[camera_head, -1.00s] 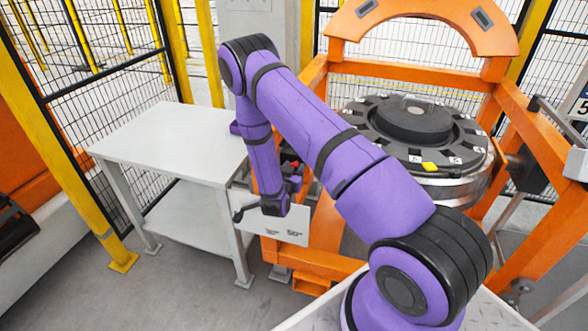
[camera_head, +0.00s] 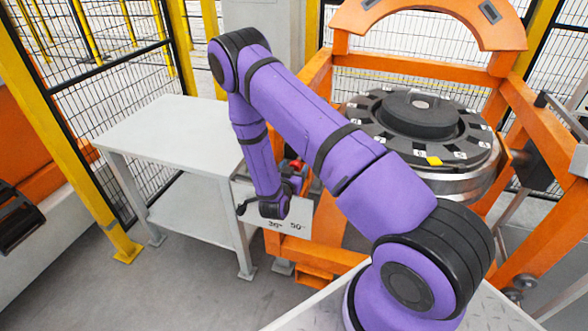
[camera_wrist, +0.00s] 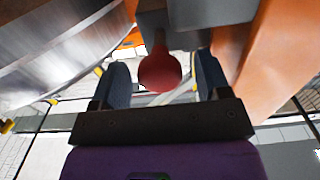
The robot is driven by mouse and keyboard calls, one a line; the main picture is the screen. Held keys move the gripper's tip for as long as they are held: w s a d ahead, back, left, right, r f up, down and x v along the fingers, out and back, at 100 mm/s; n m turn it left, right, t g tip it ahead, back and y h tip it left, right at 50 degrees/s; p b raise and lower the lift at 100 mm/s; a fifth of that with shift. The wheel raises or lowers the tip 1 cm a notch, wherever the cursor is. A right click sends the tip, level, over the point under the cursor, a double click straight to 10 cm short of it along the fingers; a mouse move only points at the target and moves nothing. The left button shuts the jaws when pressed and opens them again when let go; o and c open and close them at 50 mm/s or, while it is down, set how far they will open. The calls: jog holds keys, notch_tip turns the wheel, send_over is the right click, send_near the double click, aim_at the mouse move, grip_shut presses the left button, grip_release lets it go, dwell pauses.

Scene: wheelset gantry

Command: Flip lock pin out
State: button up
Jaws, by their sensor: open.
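The lock pin shows as a red ball knob (camera_wrist: 160,72) on a short stem under a grey block (camera_wrist: 195,20) in the wrist view. My gripper (camera_wrist: 162,78) is open, with one blue-grey finger on each side of the knob. Gaps show between the knob and both fingers, so it is not gripped. In the head view a small red part (camera_head: 296,165) shows beside my wrist, at the orange frame's left side. My gripper is mostly hidden there behind my own purple arm.
The orange gantry frame (camera_head: 513,110) holds a round dark wheel fixture (camera_head: 465,165) at right. A white table (camera_head: 165,130) stands at left, with yellow-post fencing behind it. A pale plate marked 30 and 50 (camera_head: 300,222) is close to my wrist.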

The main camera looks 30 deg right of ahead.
jog(key=v, duration=1)
jog(key=shift+s+a, duration=0.2)
jog(key=shift+a, duration=0.05)
